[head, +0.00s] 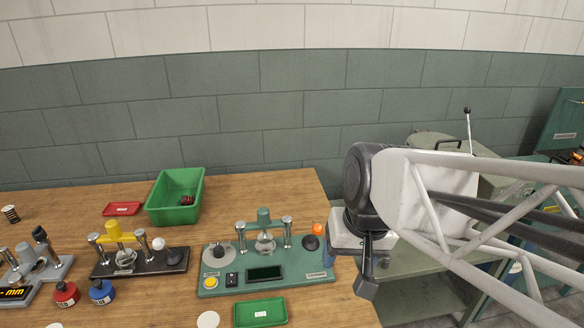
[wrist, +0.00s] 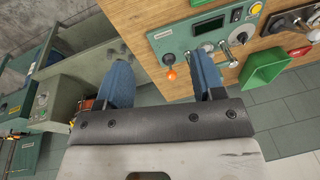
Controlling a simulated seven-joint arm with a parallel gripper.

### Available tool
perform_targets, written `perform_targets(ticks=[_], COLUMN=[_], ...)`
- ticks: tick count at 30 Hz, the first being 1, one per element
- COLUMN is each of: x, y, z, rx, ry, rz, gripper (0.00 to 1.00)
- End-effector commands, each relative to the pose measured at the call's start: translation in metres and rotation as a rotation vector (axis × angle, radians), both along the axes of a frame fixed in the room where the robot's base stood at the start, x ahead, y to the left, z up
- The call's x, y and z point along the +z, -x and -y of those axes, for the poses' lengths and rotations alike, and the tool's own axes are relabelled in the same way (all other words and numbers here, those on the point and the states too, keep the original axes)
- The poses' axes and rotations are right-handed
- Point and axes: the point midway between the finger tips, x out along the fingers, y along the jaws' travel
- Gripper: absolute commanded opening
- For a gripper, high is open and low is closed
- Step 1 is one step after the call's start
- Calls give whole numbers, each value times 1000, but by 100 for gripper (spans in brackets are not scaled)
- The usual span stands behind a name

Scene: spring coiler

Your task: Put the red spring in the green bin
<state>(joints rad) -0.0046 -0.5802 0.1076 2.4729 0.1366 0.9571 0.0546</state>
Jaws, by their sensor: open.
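The green bin (head: 157,212) stands at the back of the wooden table, and it also shows in the wrist view (wrist: 262,72). A small dark-and-red item (head: 187,200) lies inside the bin on its floor; it looks like the red spring, but it is too small to make out coils.
A green coiler (head: 262,282) with an orange knob stands nearest my gripper. A black coiler (head: 140,265) is left of it. A grey-green cart is at the right.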

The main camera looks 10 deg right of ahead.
Motion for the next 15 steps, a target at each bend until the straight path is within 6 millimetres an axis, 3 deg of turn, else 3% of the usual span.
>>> perform_targets(ticks=[6,15], x=[-1,-2], y=[26,30], z=[22,25], rx=[71,83], ry=[124,145], rz=[45,50], gripper=[62,62])
